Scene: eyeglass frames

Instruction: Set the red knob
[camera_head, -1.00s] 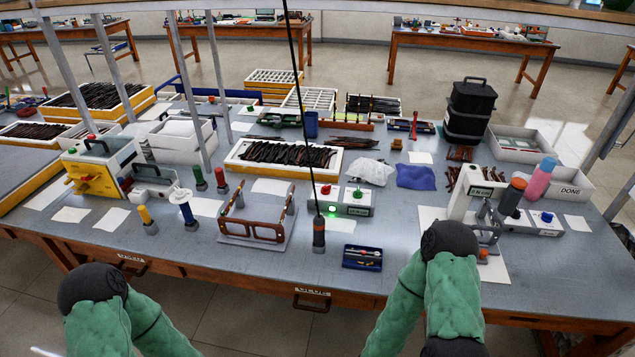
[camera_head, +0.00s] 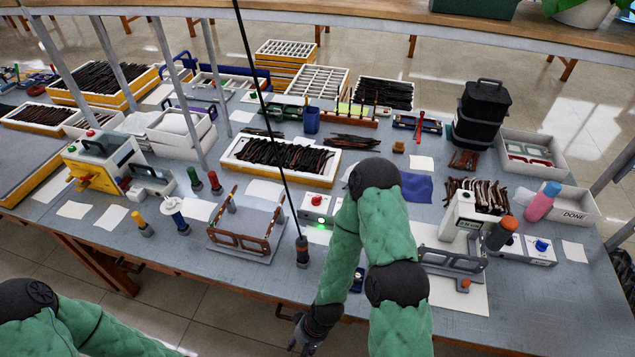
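A small red knob (camera_head: 316,200) sits on top of a pale control box (camera_head: 317,213) near the table's middle, with a lit green light on the box's front. My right arm hides the right part of this box. My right gripper (camera_head: 303,340) hangs low at the table's front edge, well apart from both knobs. It is dark and small here, so its finger opening is unclear. My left gripper is out of view; only its arm shows at lower left.
A brown eyeglass frame in a fixture (camera_head: 242,236) stands left of the middle box. A black cable crosses the view. A white press (camera_head: 460,215) stands at right.

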